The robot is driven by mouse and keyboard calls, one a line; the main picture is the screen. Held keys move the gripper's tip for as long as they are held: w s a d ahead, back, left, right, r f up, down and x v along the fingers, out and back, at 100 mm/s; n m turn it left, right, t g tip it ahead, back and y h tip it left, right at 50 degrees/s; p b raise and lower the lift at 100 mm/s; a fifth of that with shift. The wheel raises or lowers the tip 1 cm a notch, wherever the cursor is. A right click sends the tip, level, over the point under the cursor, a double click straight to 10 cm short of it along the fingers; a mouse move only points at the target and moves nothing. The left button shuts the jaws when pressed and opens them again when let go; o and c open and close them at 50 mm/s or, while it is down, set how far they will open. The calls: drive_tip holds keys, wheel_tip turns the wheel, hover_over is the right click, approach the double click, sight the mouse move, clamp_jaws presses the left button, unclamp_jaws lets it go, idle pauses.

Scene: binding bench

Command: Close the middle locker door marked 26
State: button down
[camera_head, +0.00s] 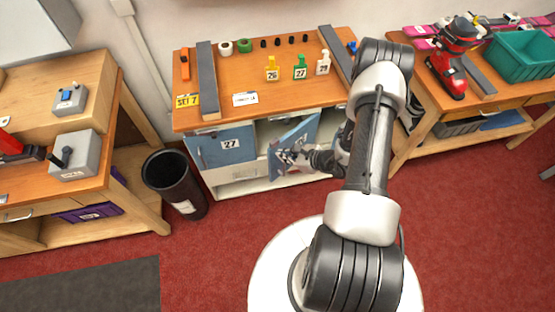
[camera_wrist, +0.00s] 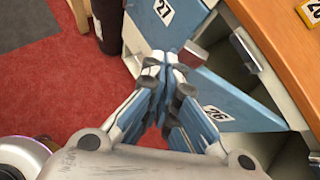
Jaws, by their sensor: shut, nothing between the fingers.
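The middle locker door (camera_head: 296,138) is blue and stands swung out from the cabinet under the bench in the head view. Its 26 label shows on the door (camera_wrist: 230,98) in the wrist view; in the head view my gripper and arm cover part of it. My gripper (camera_wrist: 166,62) is shut and empty, with its fingertips close to the door's outer face near the free edge. It also shows low against the door in the head view (camera_head: 286,156). I cannot tell whether the fingers touch the door.
The door marked 27 (camera_head: 210,148) is to the left and looks shut. A black bin (camera_head: 172,180) stands left of the cabinet. Tagged bottles and tape rolls are on the orange bench top (camera_head: 215,75). Red floor (camera_head: 225,235) in front is clear.

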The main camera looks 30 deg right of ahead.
drive_tip(key=s+d+f+m+h+p, duration=0.1)
drive_tip(key=s+d+f+m+h, duration=0.1)
drive_tip(key=s+f+m, duration=0.35)
drive_tip(key=n+b, duration=0.1)
drive_tip(key=b, duration=0.1)
approach(272, 166)
drive_tip(key=d+x, duration=0.1)
drive_tip(key=x, duration=0.2)
drive_tip(key=shift+w+a+f+g, duration=0.3)
drive_tip(key=shift+w+a, duration=0.3)
drive_tip(key=shift+a, duration=0.05)
